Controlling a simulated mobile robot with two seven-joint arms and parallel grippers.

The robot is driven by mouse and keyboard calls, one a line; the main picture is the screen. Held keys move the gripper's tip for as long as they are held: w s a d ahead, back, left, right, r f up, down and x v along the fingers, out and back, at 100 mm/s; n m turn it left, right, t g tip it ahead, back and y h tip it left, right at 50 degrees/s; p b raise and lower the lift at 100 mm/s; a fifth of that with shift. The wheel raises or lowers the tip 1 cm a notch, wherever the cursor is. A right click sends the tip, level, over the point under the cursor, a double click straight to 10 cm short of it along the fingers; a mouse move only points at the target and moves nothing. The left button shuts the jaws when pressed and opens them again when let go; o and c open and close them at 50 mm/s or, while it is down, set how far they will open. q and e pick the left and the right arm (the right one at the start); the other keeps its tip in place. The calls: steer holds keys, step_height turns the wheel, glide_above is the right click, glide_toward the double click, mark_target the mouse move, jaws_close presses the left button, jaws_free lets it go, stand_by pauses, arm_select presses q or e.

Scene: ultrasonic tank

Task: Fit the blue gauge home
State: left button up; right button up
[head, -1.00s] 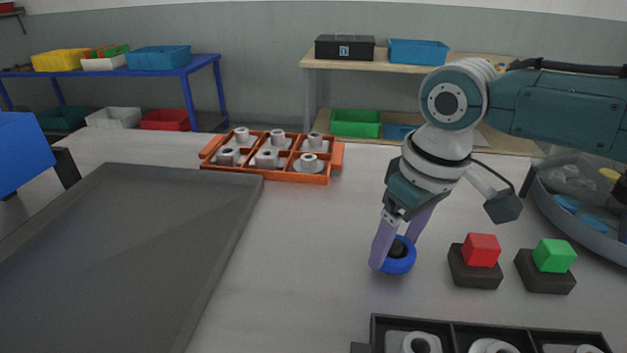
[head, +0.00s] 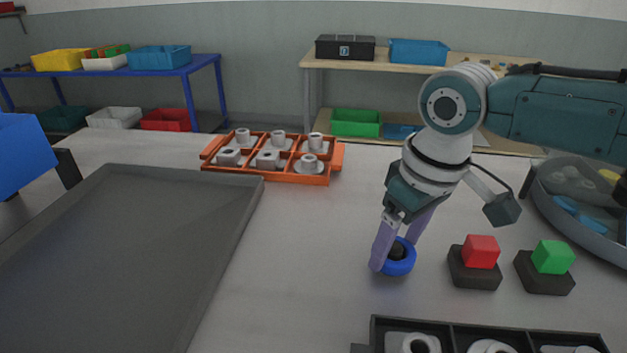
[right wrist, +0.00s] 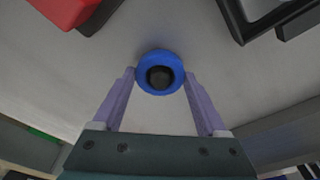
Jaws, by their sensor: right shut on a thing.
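The blue gauge is a thick blue ring (head: 402,267) with a dark round centre, in the middle right of the head view. My right gripper (head: 398,256) points down and is shut on it, one lilac finger on each side. In the right wrist view the blue gauge (right wrist: 146,83) sits between the fingertips of my right gripper (right wrist: 160,76). Its dark centre (right wrist: 160,77) may be a post or part of the gauge; I cannot tell. The gauge is at or close to the table top. My left gripper is not in view.
A red block (head: 481,250) and a green block (head: 553,256) on dark bases stand to the right. A black compartment tray (head: 446,330) lies in front. An orange tray (head: 312,179) of grey parts is behind, a large grey tray (head: 226,255) at left, a grey bowl (head: 570,224) at right.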

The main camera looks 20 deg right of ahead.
stand_by(0.4)
steer(key=o, duration=1.6)
steer(key=shift+c, duration=0.2)
step_height(320, 180, up, 10)
steer(key=s+p, duration=0.1)
steer(key=p, duration=0.1)
steer(key=shift+s+d, duration=0.15)
steer(key=shift+s, duration=0.1)
steer(key=shift+f, duration=0.15)
